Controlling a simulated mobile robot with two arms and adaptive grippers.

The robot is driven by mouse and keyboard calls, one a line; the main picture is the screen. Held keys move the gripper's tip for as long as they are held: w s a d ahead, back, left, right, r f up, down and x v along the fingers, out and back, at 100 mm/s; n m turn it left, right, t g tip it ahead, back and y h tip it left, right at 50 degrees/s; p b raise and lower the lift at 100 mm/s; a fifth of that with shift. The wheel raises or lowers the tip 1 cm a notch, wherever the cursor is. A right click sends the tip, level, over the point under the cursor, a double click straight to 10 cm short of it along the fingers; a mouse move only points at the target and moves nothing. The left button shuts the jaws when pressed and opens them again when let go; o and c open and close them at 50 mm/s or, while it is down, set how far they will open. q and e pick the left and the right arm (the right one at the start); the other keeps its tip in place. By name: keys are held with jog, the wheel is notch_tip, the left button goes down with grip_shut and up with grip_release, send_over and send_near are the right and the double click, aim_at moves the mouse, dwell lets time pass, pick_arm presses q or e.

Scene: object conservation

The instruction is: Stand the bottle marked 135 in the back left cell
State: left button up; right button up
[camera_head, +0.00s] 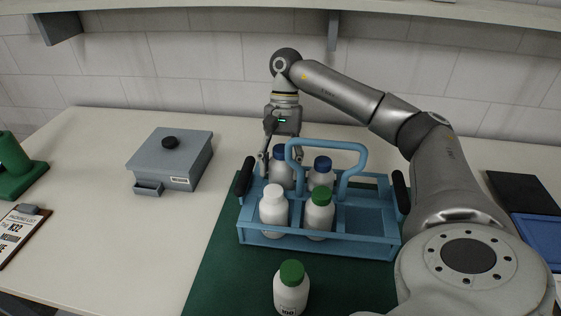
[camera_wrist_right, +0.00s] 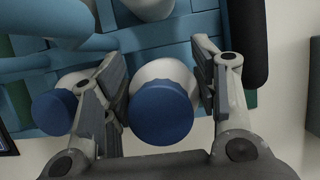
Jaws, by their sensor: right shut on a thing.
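My right gripper (camera_head: 278,164) points down at the back left cell of the blue carrier (camera_head: 372,248). It is shut on a white bottle with a blue cap (camera_head: 279,153). That bottle is upright in the back left cell; its base is hidden, so I cannot tell if it rests on the floor. In the right wrist view the bottle's blue cap (camera_wrist_right: 161,112) is between the two fingers (camera_wrist_right: 160,72). No mark shows on it, so I cannot read 135. My left gripper is not in view.
The carrier also holds a second blue-capped bottle (camera_head: 322,172), a white-capped bottle (camera_head: 273,210) and a green-capped bottle (camera_head: 319,213). Its handle (camera_head: 328,145) rises beside my gripper. Another green-capped bottle (camera_head: 291,290) stands in front on the green mat (camera_head: 225,270). A grey box (camera_head: 172,160) stands left.

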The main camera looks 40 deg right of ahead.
aim_at(281, 149)
jog(key=o, duration=1.4)
jog(key=shift+c, duration=0.2)
jog(key=shift+r+p, duration=0.3)
jog(key=shift+p, duration=0.1)
jog(key=v, duration=0.4)
jog(key=shift+s+a+r, duration=0.1)
jog(key=p+v, duration=0.4)
jog(key=v, duration=0.4)
jog(key=shift+r, duration=0.2)
